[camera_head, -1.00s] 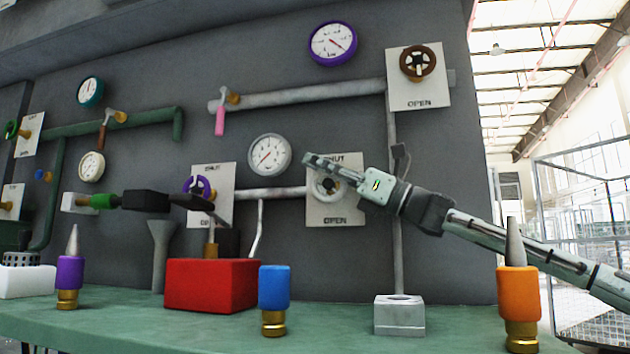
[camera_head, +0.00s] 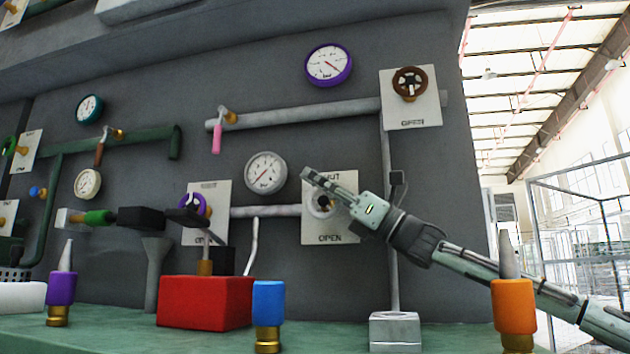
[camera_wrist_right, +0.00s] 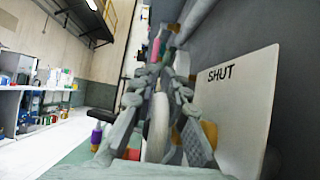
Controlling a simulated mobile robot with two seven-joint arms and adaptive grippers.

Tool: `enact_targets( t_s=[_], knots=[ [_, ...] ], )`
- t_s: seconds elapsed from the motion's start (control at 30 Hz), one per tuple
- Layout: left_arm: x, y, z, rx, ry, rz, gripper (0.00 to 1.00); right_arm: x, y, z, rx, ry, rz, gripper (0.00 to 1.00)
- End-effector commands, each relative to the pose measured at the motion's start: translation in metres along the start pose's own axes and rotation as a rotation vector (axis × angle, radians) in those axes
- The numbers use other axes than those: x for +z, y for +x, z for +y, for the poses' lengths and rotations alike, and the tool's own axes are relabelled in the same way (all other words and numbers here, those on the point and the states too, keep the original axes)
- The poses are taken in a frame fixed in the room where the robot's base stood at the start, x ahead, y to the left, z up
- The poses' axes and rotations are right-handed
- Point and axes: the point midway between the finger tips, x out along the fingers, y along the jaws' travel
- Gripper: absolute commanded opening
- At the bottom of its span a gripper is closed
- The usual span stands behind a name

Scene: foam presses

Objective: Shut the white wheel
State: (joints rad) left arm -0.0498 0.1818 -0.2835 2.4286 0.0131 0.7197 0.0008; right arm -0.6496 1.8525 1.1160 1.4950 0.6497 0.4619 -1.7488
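The white wheel (camera_head: 314,211) is on the white panel (camera_head: 345,226) marked SHUT above and OPEN below, right of centre in the head view. My right gripper (camera_head: 318,186) reaches in from the right and covers much of the wheel. In the right wrist view, the wheel rim (camera_wrist_right: 157,128) stands edge-on between the two fingers of my right gripper (camera_wrist_right: 156,140). The fingers are apart, with gaps beside the rim; whether either touches it I cannot tell. The wheel's turned position is mostly hidden. My left gripper is not in view.
A purple wheel (camera_head: 196,205) is on a panel to the left, and a brown wheel (camera_head: 410,82) is above right. A white-faced gauge (camera_head: 266,173) hangs close by the gripper tip. A red box (camera_head: 206,302) and several coloured nozzles stand on the green bench (camera_head: 110,334) below.

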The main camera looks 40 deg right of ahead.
Motion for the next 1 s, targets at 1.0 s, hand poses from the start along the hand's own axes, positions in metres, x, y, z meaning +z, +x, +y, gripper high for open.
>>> enact_targets(
  t_s=[1.0],
  knots=[
    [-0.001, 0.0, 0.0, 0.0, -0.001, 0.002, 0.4, 0.002, -0.1, 0.0, -0.002, 0.0, -0.005, 0.33]
  ],
)
